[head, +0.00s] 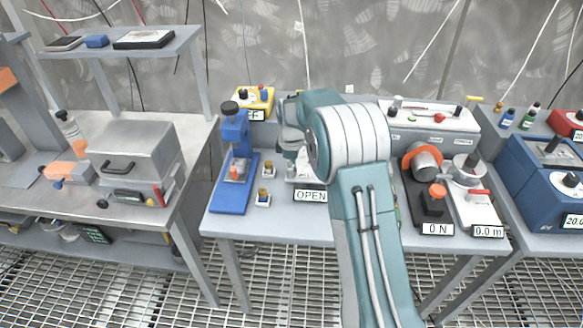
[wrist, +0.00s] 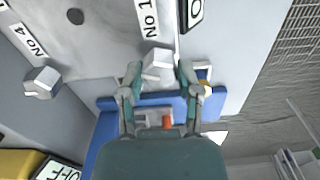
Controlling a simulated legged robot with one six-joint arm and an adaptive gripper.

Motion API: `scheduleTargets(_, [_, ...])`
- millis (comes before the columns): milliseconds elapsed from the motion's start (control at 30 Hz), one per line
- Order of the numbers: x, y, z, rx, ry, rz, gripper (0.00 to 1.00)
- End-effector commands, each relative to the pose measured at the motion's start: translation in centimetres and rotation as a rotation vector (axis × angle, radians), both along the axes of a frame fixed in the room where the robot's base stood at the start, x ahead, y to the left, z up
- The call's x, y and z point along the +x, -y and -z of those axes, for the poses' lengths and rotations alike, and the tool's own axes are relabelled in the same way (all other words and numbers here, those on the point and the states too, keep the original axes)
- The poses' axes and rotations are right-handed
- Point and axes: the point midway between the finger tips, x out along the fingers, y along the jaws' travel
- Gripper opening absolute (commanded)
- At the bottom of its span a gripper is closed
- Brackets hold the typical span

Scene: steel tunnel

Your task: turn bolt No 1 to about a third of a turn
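Bolt No 1 (wrist: 158,62) is a pale hex head beside its "No 1" label (wrist: 150,18) on a light grey plate in the wrist view. My gripper (wrist: 160,76) is open, with one finger on each side of this bolt head. The left finger is very near it; I cannot tell if it touches. A small gap shows at the right finger. Bolt No 4 (wrist: 42,82) sits apart at the left, by its "No 4" label. In the head view my gripper (head: 291,150) is over the middle bench, and my arm hides bolt No 1.
A yellow box (head: 252,98) is behind. An orange-ringed device (head: 424,160) and a grey gauge device (head: 468,172) stand to the right. The bench front (head: 270,226) is clear.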

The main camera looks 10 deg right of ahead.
Motion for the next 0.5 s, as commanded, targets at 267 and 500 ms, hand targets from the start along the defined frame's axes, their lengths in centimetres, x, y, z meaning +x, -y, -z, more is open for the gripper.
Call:
scheduleTargets(267, [0.13,-0.02,0.08,0.000,0.003,0.004,0.00])
scheduleTargets(500, [0.18,-0.04,0.14,0.000,0.004,0.066,0.00])
